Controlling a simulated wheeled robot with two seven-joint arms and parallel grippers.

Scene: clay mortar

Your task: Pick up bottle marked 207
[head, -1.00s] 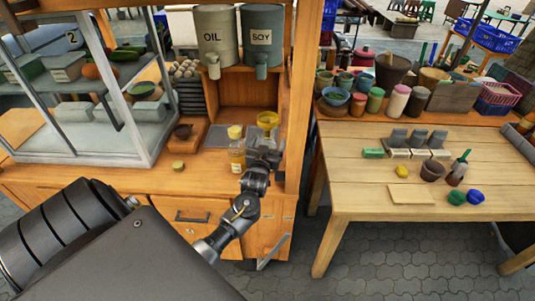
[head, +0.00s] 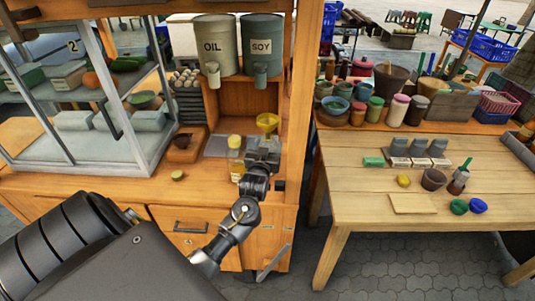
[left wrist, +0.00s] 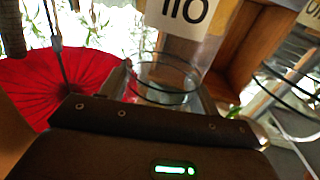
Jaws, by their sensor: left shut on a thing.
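My left gripper (head: 262,155) is shut on a clear glass bottle at the counter's front right. The bottle shows in the left wrist view (left wrist: 165,78), between my jaws. A yellow funnel (head: 267,122) shows just above my gripper, which hides most of the held bottle in the head view. A second bottle (head: 236,165) with a yellowish cap stands just left of the gripper; its label is too small to read. My right gripper is not in view.
Drums marked OIL (head: 218,47) and SOY (head: 261,46) stand on the shelf above. A glass case (head: 110,90) fills the left. A small round item (head: 177,175) lies on the counter. A wooden table (head: 360,205) with pots stands to the right.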

